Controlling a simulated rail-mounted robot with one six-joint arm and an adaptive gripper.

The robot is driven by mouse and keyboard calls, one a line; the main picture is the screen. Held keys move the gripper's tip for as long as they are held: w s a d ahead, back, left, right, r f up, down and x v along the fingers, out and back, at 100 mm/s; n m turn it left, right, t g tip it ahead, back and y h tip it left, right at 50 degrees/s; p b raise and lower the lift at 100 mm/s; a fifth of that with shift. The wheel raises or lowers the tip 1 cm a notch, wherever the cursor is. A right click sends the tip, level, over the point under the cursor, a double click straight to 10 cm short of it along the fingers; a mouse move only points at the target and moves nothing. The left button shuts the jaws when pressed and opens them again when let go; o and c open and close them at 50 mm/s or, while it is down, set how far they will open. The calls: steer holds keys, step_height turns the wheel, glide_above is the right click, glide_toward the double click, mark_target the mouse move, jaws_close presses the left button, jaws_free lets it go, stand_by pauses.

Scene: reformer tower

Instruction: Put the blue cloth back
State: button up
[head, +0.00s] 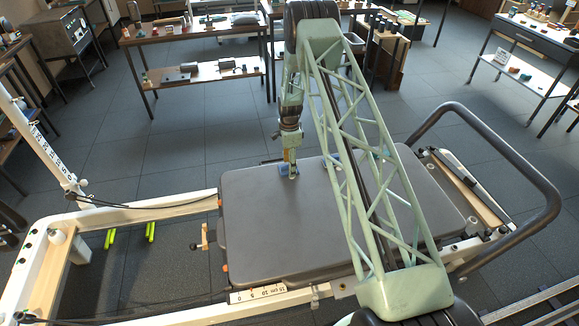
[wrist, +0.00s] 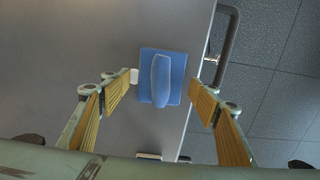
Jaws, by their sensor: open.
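The blue cloth (wrist: 160,88) shows in the wrist view as a blue square with a raised, rounded ridge along its middle. It lies on the grey padded carriage (head: 280,230), near the pad's edge. My gripper (wrist: 165,84) is open above it, one yellow-lined finger on each side of the cloth. The left fingertip appears close to the cloth's edge; I cannot tell whether it touches. In the head view my gripper (head: 290,166) points down at the far part of the pad, and it partly hides the blue there. Another blue patch (head: 337,160) shows to its right, partly behind my arm.
A black curved bar (head: 545,190) rises at the right end of the white frame (head: 160,212). A table (head: 195,30) with a lower shelf stands behind, with a drawer bench (head: 530,40) at far right. Much of the pad's left and front is clear.

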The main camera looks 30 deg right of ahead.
step_height(320, 180, up, 12)
steer(key=p, duration=0.2)
stand_by(0.4)
stand_by(0.6)
